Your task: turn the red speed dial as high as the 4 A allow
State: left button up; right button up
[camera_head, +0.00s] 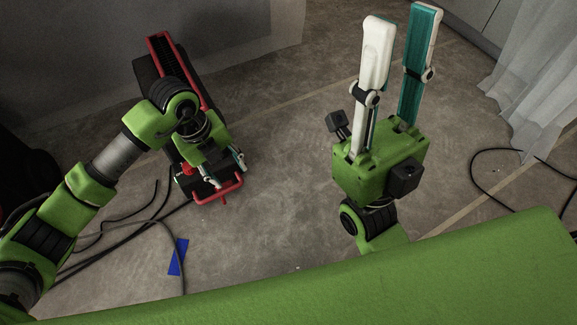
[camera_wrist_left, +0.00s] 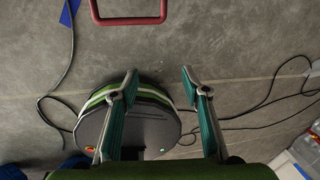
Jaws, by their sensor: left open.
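A black and red machine (camera_head: 205,96) stands on the floor at the upper left in the head view. A small red knob-like part (camera_head: 187,169) shows on its near end, left of my left gripper; I cannot tell its setting. My left gripper (camera_head: 224,170) is open above the near end, by the red tube handle, with its fingers apart. In the left wrist view, the open left gripper (camera_wrist_left: 159,75) has nothing between its fingertips, and the red handle (camera_wrist_left: 126,20) is at the top edge. My right gripper (camera_head: 402,16) is open and empty, pointing up.
Dark cables (camera_head: 135,222) lie across the floor near the machine. A blue patch (camera_head: 178,257) lies on the floor. A white curtain (camera_head: 535,75) hangs at the right, with a cable (camera_head: 476,172) below it. The middle floor is clear.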

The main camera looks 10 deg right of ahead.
pick_arm(q)
jog(key=s+d+r+g+h+p, duration=0.2)
jog(key=s+d+h, duration=0.1)
jog(key=d, duration=0.3)
jog(key=s+d+r+g+h+p, duration=0.1)
jog(key=s+d+r+h+p, duration=0.1)
jog(key=d+h, duration=0.4)
jog(key=shift+s+d+r+g, duration=0.4)
jog(key=shift+s+d+r, duration=0.3)
jog(key=shift+s, duration=0.25)
